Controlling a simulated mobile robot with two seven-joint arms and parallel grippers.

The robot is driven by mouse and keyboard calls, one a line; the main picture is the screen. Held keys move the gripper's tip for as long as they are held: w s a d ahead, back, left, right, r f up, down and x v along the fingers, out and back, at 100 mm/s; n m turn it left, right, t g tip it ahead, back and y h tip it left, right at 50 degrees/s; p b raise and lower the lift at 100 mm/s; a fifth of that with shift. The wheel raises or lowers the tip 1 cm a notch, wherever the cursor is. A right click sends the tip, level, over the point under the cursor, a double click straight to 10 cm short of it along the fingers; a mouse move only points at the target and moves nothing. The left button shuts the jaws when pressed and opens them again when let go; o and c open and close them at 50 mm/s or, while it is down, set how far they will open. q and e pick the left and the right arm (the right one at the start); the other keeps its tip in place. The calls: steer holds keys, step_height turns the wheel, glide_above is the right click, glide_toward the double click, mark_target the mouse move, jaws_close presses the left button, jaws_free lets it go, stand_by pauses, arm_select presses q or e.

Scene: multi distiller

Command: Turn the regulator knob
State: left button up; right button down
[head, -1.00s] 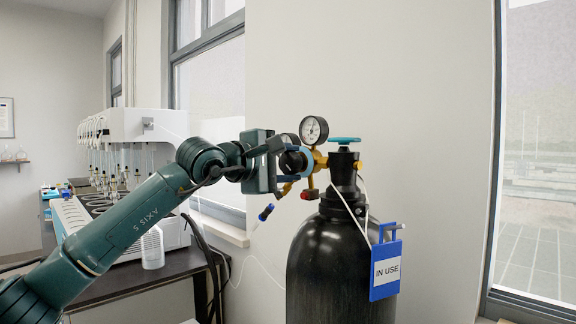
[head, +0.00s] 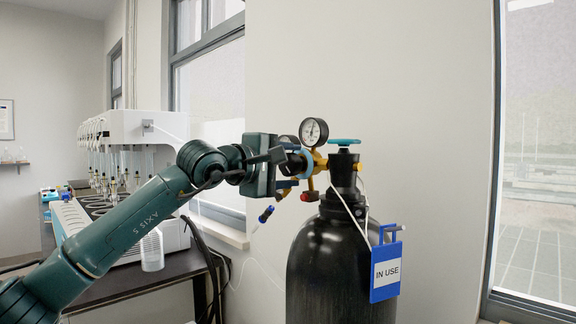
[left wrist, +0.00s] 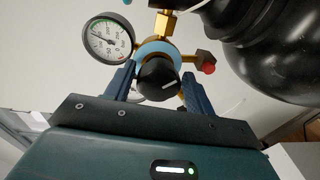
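The regulator knob (left wrist: 158,78) is black with a white line and sits at the front of the brass regulator (head: 320,160) with its light blue ring. In the head view the knob (head: 295,163) is partly hidden by my left gripper (head: 281,166). In the left wrist view my left gripper (left wrist: 159,74) has one blue finger on each side of the knob. The fingers look slightly apart from the knob's sides, so it appears open. The white line on the knob is tilted. My right gripper is not in view.
A pressure gauge (head: 314,132) stands above the regulator. A teal valve handle (head: 344,141) tops the black gas cylinder (head: 325,260), which carries an "IN USE" tag (head: 386,272). A red part (left wrist: 206,63) is beside the knob. A bench (head: 130,285) with a distiller (head: 145,125) stands left.

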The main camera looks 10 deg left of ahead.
arm_select(q)
steer(key=shift+o, duration=0.8)
steer(key=shift+s+a, duration=0.1)
steer(key=shift+s, duration=0.05)
steer(key=b+v, duration=0.1)
steer(key=v, duration=0.3)
steer(key=shift+s+a+b, duration=0.1)
steer(key=shift+s+b, duration=0.05)
steer(key=shift+b, duration=0.15)
steer(key=b, duration=0.2)
glide_toward(285, 166)
steer(key=s, duration=0.2)
steer(key=shift+s+a+r, duration=0.15)
steer(key=shift+a, duration=0.35)
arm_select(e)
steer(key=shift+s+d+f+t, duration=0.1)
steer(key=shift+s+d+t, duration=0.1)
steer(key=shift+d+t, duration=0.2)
arm_select(q)
steer(key=shift+p, duration=0.3)
